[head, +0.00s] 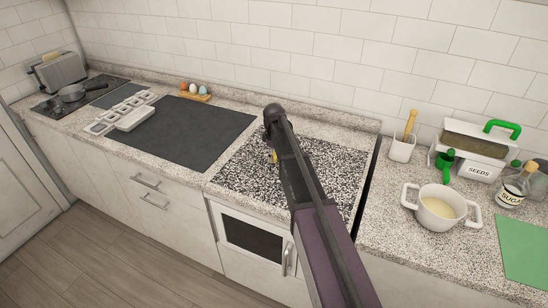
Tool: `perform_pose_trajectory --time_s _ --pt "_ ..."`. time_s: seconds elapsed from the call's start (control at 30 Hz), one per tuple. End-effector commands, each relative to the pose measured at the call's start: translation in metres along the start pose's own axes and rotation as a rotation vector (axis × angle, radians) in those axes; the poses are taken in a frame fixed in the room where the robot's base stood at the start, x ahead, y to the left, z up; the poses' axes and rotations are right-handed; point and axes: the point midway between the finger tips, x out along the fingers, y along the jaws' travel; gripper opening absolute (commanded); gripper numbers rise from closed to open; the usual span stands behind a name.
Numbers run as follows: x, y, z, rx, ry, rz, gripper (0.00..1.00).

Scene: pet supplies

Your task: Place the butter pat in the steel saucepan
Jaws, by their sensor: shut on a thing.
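My arm crosses the middle of the head view and hides most of my gripper (280,160), above the speckled black-and-white counter section. A small yellow piece, which looks like the butter pat (275,156), shows at the left edge of the arm, at the gripper. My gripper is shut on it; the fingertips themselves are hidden. A grey saucepan (72,93) with a handle, probably the steel saucepan, stands on the dark hob (50,108) at the far left, well away from my gripper.
A toaster (60,71) stands behind the saucepan. White dishes (134,118), a dark mat (190,130) and eggs on a wooden holder (197,93) lie between. A white pot (438,212), seeds box (478,160) and sugar jar (514,189) stand right.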

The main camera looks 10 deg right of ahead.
Motion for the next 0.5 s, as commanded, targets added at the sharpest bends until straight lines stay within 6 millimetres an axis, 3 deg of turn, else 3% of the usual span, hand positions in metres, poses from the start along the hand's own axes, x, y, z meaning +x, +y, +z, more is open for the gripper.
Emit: perform_pose_trajectory --time_s 0.5 --pt "-0.018 0.0 0.0 0.0 0.0 0.0 0.32"
